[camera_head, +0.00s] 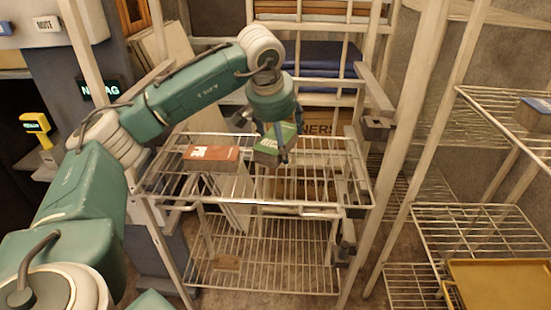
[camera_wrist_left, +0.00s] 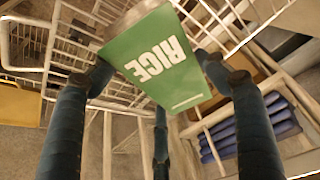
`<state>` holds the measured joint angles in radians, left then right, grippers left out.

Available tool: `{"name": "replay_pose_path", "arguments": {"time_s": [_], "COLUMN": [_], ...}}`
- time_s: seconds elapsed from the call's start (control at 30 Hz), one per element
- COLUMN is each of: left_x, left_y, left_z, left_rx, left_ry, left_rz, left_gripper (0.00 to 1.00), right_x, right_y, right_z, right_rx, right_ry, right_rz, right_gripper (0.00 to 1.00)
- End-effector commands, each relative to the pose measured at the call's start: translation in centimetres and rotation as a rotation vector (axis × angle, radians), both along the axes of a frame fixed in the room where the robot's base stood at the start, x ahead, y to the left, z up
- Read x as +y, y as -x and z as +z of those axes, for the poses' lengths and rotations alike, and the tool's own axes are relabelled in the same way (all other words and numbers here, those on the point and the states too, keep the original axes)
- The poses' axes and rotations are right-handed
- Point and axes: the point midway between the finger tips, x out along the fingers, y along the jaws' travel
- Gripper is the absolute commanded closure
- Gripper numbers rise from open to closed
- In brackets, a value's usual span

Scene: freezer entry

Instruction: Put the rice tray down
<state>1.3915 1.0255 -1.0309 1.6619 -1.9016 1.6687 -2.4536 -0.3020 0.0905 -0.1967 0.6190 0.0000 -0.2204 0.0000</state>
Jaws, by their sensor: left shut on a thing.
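The rice tray (camera_head: 270,148) is a green box with white lettering, tilted over the top wire shelf of the cart (camera_head: 165,183), right of its middle. The wrist view shows its green face reading RICE (camera_wrist_left: 150,55). My left gripper (camera_head: 279,142) comes down from above and is shut on the rice tray. Its dark fingers (camera_wrist_left: 158,78) lie around the tray's sides in the wrist view. I cannot tell whether the tray touches the shelf wires. My right gripper is out of view.
A red-brown box (camera_head: 211,158) lies on the same shelf, left of the rice tray. Wire racks (camera_head: 480,235) stand at right with a yellow tray (camera_head: 500,283). Blue folded stacks (camera_head: 322,60) sit behind.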

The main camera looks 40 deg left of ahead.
Motion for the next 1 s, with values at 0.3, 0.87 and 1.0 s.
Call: {"name": "replay_pose_path", "arguments": {"time_s": [0.3,0.87,1.0], "left_x": [0.0,0.0,0.0], "left_y": [0.1,0.0,0.0], "left_z": [-3.0,-5.5,-5.5], "left_rx": [-0.001,-0.002,-0.002], "left_ry": [0.000,0.001,0.001], "left_rz": [0.001,0.001,0.001], "left_gripper": [0.75,0.12,0.07], "right_x": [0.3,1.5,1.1], "right_y": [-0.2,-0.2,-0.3], "right_z": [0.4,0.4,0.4], "right_rx": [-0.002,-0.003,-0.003], "right_ry": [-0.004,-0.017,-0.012], "right_rz": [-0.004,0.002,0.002], "right_gripper": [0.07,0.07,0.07]}}
